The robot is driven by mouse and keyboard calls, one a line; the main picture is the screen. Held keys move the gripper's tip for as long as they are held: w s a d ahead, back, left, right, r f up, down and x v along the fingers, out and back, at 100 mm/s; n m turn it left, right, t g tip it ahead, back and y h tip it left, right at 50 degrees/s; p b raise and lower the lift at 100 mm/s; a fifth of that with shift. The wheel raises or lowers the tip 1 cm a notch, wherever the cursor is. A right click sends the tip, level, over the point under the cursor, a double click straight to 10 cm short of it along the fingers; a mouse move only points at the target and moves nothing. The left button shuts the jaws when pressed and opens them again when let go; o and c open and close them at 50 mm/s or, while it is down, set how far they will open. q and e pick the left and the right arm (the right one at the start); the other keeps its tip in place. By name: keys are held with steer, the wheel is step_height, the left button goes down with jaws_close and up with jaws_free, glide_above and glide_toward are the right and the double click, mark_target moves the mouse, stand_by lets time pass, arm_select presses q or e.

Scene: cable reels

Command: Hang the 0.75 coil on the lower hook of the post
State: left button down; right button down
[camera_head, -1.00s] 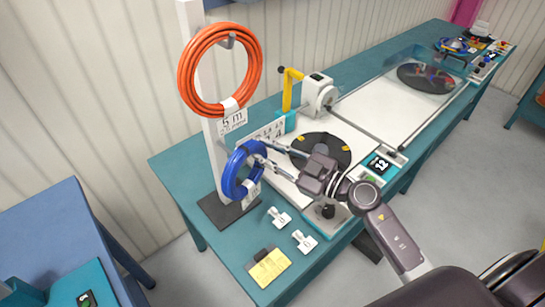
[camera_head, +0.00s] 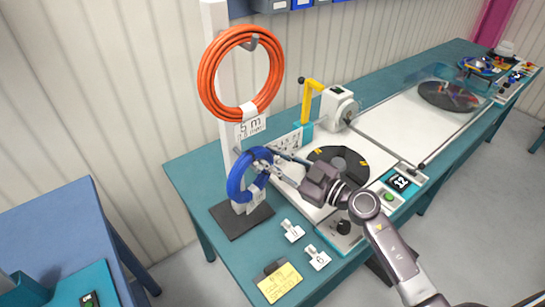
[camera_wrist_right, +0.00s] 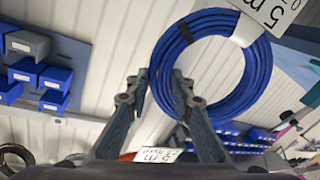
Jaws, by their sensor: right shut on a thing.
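The blue coil (camera_head: 235,183) is beside the lower part of the white post (camera_head: 227,122), near the tip of the lower hook (camera_head: 237,151). I cannot tell whether the hook passes through its ring. My right gripper (camera_head: 268,162) is shut on the coil's rim. In the right wrist view the blue coil (camera_wrist_right: 256,75) shows as a ring with a white wrap and a tag, partly cut off, reading 5 m. Its rim lies between my fingertips (camera_wrist_right: 160,78). My left gripper is not in view.
An orange coil (camera_head: 208,80) with a 5 m tag hangs on the upper hook (camera_head: 254,41). The post's dark base (camera_head: 228,222) stands on the teal bench (camera_head: 195,172). Two white tags (camera_head: 292,231) and a yellow note (camera_head: 280,283) lie in front. A winding machine (camera_head: 338,105) stands behind.

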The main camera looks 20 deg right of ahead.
stand_by(0.3)
steer(key=c, duration=1.6)
jaws_free()
steer(key=shift+f, duration=0.15)
steer(key=o, duration=0.6)
steer(key=shift+o, duration=0.2)
steer(key=shift+s, duration=0.1)
